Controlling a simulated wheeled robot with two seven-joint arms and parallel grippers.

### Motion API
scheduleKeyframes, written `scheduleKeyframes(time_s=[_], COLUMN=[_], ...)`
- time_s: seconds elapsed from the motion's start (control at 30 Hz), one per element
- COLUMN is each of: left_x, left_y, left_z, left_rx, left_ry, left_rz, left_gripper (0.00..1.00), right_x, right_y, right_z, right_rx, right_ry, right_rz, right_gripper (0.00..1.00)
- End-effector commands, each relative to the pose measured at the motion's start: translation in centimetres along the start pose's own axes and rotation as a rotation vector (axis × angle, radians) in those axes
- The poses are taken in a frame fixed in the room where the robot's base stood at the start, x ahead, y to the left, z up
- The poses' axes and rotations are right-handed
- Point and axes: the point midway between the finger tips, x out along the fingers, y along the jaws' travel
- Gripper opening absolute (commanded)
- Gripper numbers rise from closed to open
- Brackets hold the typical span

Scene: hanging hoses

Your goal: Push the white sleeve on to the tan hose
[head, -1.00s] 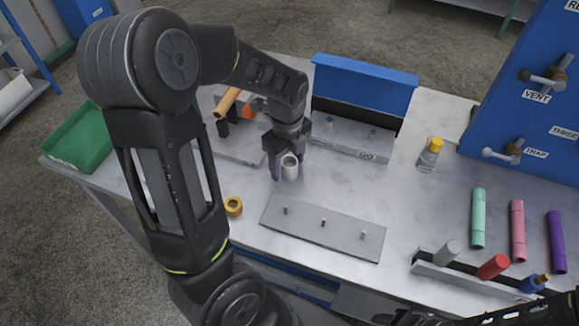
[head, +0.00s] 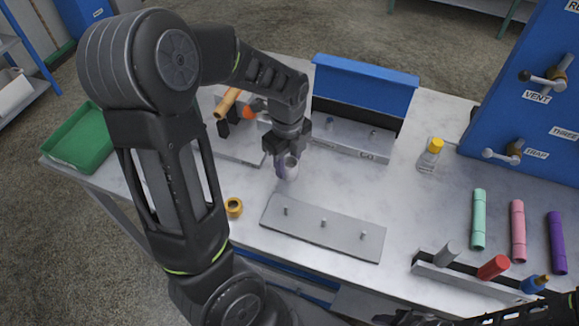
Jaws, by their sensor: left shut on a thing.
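The tan hose (head: 228,102) is a short tan tube held at a slant by a dark clamp on a grey plate at the back left of the table. My left gripper (head: 286,166) points down in front of that plate, to the right of the hose. It is shut on the white sleeve (head: 293,170), a small whitish ring partly covered by a finger. The sleeve is apart from the hose, above the tabletop. The hose's far side and the clamp's grip are partly hidden by my left arm. My right gripper is not clearly in view; only dark arm parts show at the bottom right.
An orange piece (head: 249,112) is beside the hose. A grey plate with pegs (head: 325,232), a yellow ring (head: 234,207), a blue-backed stand (head: 365,85), a bottle (head: 429,157) and a green tray (head: 80,140) are around. Coloured tubes lie at right. The table's middle right is clear.

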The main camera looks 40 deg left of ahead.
Motion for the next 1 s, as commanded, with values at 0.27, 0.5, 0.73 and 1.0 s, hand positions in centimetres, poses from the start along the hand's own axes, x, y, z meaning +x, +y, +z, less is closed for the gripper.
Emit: scheduleKeyframes(time_s=[0.27, 0.5, 0.73, 1.0], left_x=[-0.9, -5.0, -8.9, -10.1], left_y=[-0.1, -0.1, -0.1, 0.0], left_z=[0.0, 0.1, 0.0, 0.0], left_rx=[0.0, 0.0, 0.0, 0.0], left_ry=[0.0, -0.001, 0.0, 0.001], left_rz=[-0.002, -0.006, -0.003, 0.0], left_gripper=[0.0, 0.0, 0.0, 0.0], right_x=[0.0, 0.2, 0.4, 0.4], right_y=[0.0, 0.1, 0.1, 0.1], right_z=[0.0, 0.0, 0.0, 0.0], right_rx=[0.0, 0.0, 0.0, 0.0], right_ry=[0.0, 0.0, 0.001, 0.001], right_rz=[0.0, 0.0, 0.0, 0.0], right_gripper=[0.51, 0.51, 0.51, 0.51])
